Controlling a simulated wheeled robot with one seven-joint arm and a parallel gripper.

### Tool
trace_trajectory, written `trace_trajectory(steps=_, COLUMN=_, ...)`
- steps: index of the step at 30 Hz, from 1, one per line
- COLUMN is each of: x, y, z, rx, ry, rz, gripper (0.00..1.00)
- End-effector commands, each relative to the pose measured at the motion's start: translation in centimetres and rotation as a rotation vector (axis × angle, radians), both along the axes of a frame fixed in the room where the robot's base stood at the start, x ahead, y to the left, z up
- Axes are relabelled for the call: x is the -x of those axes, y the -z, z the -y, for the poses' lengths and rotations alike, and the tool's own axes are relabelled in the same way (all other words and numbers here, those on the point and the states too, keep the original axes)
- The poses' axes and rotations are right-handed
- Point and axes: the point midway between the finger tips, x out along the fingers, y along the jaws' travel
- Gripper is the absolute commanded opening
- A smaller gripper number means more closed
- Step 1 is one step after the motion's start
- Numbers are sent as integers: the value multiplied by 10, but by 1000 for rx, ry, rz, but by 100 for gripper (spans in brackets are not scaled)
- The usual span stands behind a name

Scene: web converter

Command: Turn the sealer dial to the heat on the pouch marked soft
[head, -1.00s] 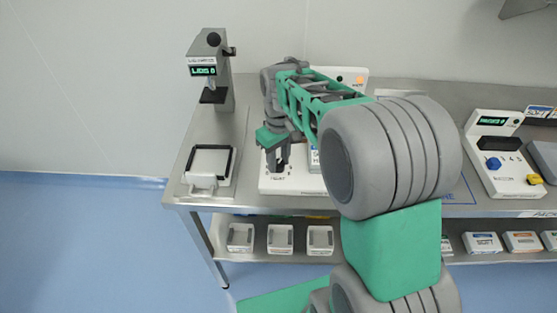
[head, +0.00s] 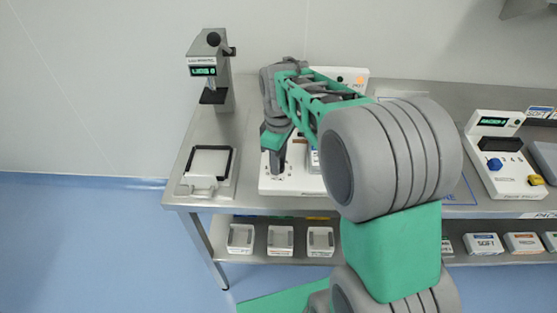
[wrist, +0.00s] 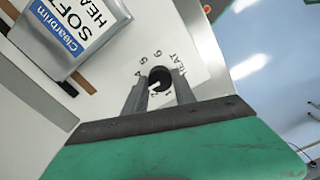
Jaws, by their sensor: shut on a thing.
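The white sealer (head: 312,186) stands on the steel bench, mostly hidden behind my arm in the head view. Its dark dial (wrist: 160,78) shows in the wrist view, with a white mark and printed numbers around it and the word HEAT beside it. I cannot tell surely which number the mark points at. My gripper (wrist: 159,84) is shut on the dial, one finger on each side; in the head view it (head: 275,167) is low over the sealer's front left. A pouch (wrist: 75,32) marked SOFT, with a blue band and a partly cut-off HEAT line, lies on the sealer.
At left on the bench are a grey device with a green display (head: 203,70) and a white, dark-framed plate (head: 208,163). At right stands another white machine with a blue knob (head: 494,163). Small boxes (head: 280,240) sit on the lower shelf.

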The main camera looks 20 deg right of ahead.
Motion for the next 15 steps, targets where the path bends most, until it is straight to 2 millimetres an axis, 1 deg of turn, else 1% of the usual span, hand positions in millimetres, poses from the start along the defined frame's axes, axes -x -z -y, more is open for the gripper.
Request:
trace_trajectory(steps=7, x=-1, y=-2, z=-1, rx=-1, ry=-2, rz=6, gripper=0)
trace_trajectory(steps=8, x=-1, y=-2, z=-1, rx=-1, ry=-2, rz=6, gripper=34)
trace_trajectory(steps=15, x=-1, y=-1, z=0, rx=0, ry=0, rz=3, gripper=53)
